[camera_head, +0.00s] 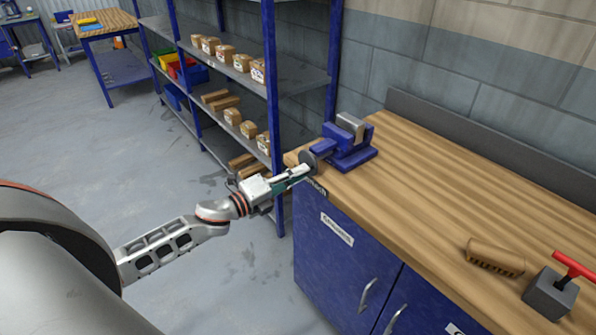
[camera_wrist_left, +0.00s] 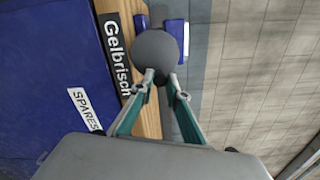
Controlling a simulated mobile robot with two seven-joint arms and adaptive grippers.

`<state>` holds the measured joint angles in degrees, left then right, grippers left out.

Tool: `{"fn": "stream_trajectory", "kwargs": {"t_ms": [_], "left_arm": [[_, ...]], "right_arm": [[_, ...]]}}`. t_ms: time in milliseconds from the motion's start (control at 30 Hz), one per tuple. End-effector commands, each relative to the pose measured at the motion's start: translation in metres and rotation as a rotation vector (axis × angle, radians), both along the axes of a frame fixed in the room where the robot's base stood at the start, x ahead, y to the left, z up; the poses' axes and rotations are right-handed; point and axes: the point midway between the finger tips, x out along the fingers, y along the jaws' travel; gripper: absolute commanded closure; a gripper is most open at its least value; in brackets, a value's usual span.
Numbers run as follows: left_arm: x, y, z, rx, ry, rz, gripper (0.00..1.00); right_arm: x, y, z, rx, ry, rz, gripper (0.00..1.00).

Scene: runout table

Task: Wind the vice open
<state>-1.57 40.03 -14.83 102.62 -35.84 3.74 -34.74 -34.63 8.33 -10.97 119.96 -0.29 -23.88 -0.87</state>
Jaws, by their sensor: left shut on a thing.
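The blue vice (camera_head: 348,152) stands at the far left end of the wooden workbench, with a grey block at its top. A round dark grey disc, the vice's handwheel (camera_head: 307,158), faces out past the bench's end. My left gripper (camera_head: 305,172) reaches it from the left and is shut on it at the rim. In the left wrist view the handwheel (camera_wrist_left: 157,50) lies at the fingertips (camera_wrist_left: 160,76), with a blue part of the vice (camera_wrist_left: 177,32) behind it. The gap between the vice's jaws cannot be made out. My right gripper is not in view.
The workbench (camera_head: 430,190) has blue cabinets below. A wooden brush (camera_head: 494,258) and a grey block with a red T-handle (camera_head: 551,293) lie at its near right. A blue-framed shelf (camera_head: 270,90) with several boxes stands behind my left arm. The bench's middle is clear.

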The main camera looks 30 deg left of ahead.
Motion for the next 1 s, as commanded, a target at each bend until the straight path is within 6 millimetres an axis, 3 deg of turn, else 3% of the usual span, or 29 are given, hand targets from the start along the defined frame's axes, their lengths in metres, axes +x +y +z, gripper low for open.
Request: {"fn": "stream_trajectory", "kwargs": {"t_ms": [333, 633, 1000], "left_arm": [[0.000, 0.000, 0.001, -0.019, 0.006, -0.001, 1.00], [0.001, 0.002, 0.009, -0.206, 0.084, 0.000, 1.00], [0.002, 0.003, 0.010, -0.296, 0.119, -0.001, 1.00]], "right_arm": [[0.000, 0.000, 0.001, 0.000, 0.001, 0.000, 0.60], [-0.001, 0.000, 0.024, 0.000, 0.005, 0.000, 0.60], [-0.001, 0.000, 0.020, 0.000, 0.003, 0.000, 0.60]]}}
